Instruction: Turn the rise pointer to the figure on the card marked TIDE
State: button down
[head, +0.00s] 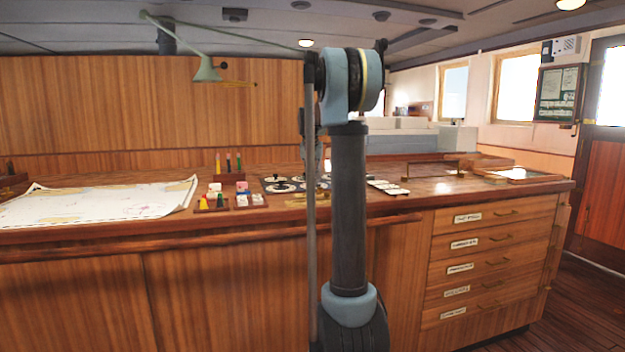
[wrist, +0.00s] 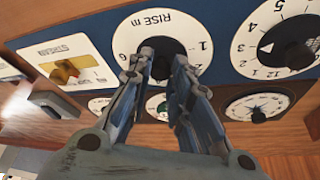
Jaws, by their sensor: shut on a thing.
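In the wrist view the white dial marked RISE m (wrist: 160,20) shows upside down, with the figures 1 and 6 readable. My gripper (wrist: 162,62) is shut on the dial's black knob (wrist: 160,44), a finger on each side. The fingers hide the lower part of the dial, and I cannot tell where its pointer stands. In the head view the dial panel (head: 283,185) lies on the wooden counter, partly behind my arm. White cards (head: 387,187) lie right of my arm; their writing is too small to read, so I cannot tell which is marked TIDE.
A larger dial (wrist: 280,40) and a small dial (wrist: 258,106) sit close on the right in the wrist view. A brass switch on a white plate (wrist: 66,70) is at left. On the counter are a chart (head: 95,203) and small coloured-piece racks (head: 250,201).

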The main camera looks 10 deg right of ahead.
jog(key=c, duration=1.4)
grip_release()
jog(key=shift+c, duration=0.2)
jog(key=v, duration=1.2)
jog(key=shift+f, duration=0.1)
jog(key=s+a+f+n, duration=0.1)
jog(key=s+f, duration=0.5)
jog(key=s, duration=0.6)
jog(key=s+a+f+n, duration=0.15)
jog(key=s+f, duration=0.45)
jog(key=s, duration=0.6)
jog(key=s+a+f+n+g+y, duration=0.1)
jog(key=s+a+f+n, duration=0.1)
jog(key=s+f, duration=2)
jog(key=shift+s+a+f+g+y, duration=0.3)
jog(key=shift+s+a+g, duration=0.1)
jog(key=shift+s+a, duration=0.15)
